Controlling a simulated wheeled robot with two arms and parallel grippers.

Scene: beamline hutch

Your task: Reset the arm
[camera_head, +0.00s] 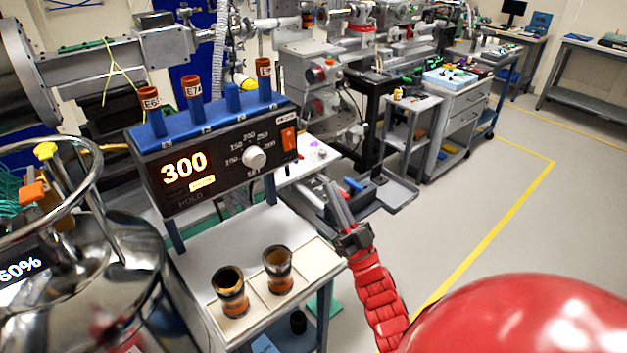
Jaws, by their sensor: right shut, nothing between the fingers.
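My right arm, in red, comes in from the lower right in the head view. Its gripper (330,190) points up and away, over the right side of the bench, with its grey fingers together and nothing between them. It is to the right of the control box (215,160), which reads 300 and has a round knob and an orange switch. The gripper appears apart from the box, though its exact distance from the trays behind it is hard to tell. My left gripper is out of view.
Two dark amber cups (231,291) stand on the white bench top (200,262). Labelled brown tubes (194,92) stand in the blue rack (155,131) on the box. A shiny metal vessel (130,270) fills the lower left. Open floor (480,200) lies right.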

